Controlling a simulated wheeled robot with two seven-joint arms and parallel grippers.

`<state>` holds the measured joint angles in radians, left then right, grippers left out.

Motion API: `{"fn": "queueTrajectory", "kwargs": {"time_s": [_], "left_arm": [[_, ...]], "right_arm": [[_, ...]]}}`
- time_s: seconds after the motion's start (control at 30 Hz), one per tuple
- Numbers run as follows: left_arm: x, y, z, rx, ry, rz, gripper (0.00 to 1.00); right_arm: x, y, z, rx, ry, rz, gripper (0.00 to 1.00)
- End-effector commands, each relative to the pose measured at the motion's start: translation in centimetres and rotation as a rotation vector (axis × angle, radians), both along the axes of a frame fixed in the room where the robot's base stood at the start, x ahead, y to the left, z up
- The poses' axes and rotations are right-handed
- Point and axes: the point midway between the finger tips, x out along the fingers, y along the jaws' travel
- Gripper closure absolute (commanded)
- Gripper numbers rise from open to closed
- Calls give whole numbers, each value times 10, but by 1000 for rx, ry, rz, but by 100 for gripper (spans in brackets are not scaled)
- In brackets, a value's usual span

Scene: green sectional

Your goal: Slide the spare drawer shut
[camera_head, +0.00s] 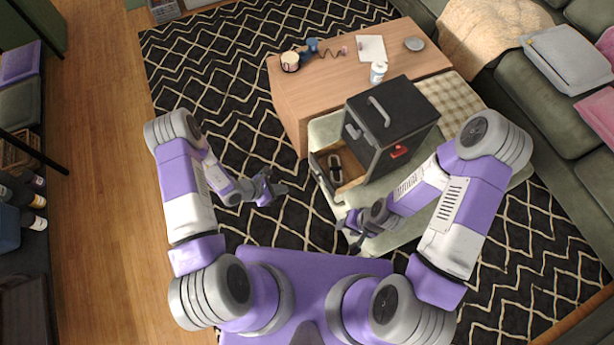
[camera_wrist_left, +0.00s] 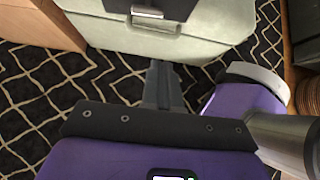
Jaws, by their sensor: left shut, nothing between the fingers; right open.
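A dark box-shaped cabinet (camera_head: 408,112) with a silver handle on top stands on the pale green ottoman (camera_head: 385,240). Its drawer (camera_head: 352,182) is pulled out towards the lower left, and a dark object (camera_head: 335,168) lies inside. My left gripper (camera_head: 278,188) is shut and empty, to the left of the drawer front and apart from it. In the left wrist view, its closed fingers (camera_wrist_left: 163,85) point towards the ottoman's side (camera_wrist_left: 165,42), with a silver handle (camera_wrist_left: 147,12) at the top edge. My right gripper (camera_head: 350,232) is open, below the drawer in the head view.
A wooden coffee table (camera_head: 310,92) with a jar (camera_head: 378,72), a mug (camera_head: 290,61) and paper stands behind the cabinet. A red item (camera_head: 400,151) is on the cabinet's right-hand face. The green sofa (camera_head: 545,120) is at right.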

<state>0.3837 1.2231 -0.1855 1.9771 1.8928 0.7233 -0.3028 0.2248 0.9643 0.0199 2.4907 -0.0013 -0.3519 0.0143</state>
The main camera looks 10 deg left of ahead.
Motion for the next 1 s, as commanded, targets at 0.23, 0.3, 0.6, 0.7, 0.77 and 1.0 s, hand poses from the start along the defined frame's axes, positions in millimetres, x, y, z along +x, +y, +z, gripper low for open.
{"fn": "queueTrajectory", "kwargs": {"time_s": [0.23, 0.3, 0.6, 0.7, 0.77, 1.0], "left_arm": [[18, 5, -6, -4, -25, 82, 100], [22, -1, -13, -5, -23, 79, 100], [48, -40, -56, -4, -24, 77, 100], [57, -52, -70, -5, -23, 77, 100], [63, -60, -69, -5, -25, 77, 100], [78, -81, -67, -5, -23, 79, 100]], "right_arm": [[0, 0, 0, 0, 0, 0, 57], [0, 0, -3, 0, 0, 0, 57], [0, 0, -19, 0, 0, 0, 57], [0, 0, -24, 0, 0, 0, 57], [0, 0, -25, 0, 0, 0, 57], [0, 0, -29, 0, 0, 0, 57]]}}
